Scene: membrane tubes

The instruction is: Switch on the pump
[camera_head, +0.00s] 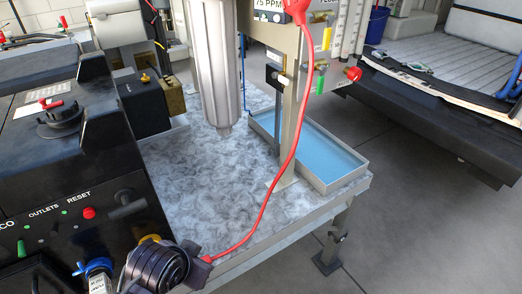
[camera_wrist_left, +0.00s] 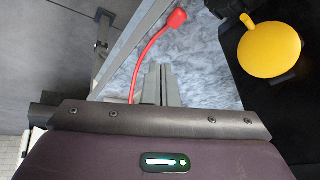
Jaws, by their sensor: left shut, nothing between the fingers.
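A black machine (camera_head: 60,185) stands at the left in the head view, its front panel marked OUTLETS and RESET. The panel carries a red button (camera_head: 89,213), a green switch (camera_head: 21,248) and a black knob (camera_head: 127,203). I cannot tell which control is the pump's. A yellow round knob (camera_wrist_left: 269,49) shows at the right in the wrist view. My left gripper (camera_wrist_left: 160,70) is shut and empty, left of the yellow knob and apart from it in that view. In the head view, a dark ringed part of my left arm at the bottom hides its fingers. My right gripper is not in view.
A red hose (camera_head: 292,130) runs down across the grey speckled bench top (camera_head: 190,185); it also shows in the wrist view (camera_wrist_left: 148,48). Open floor lies right of the bench.

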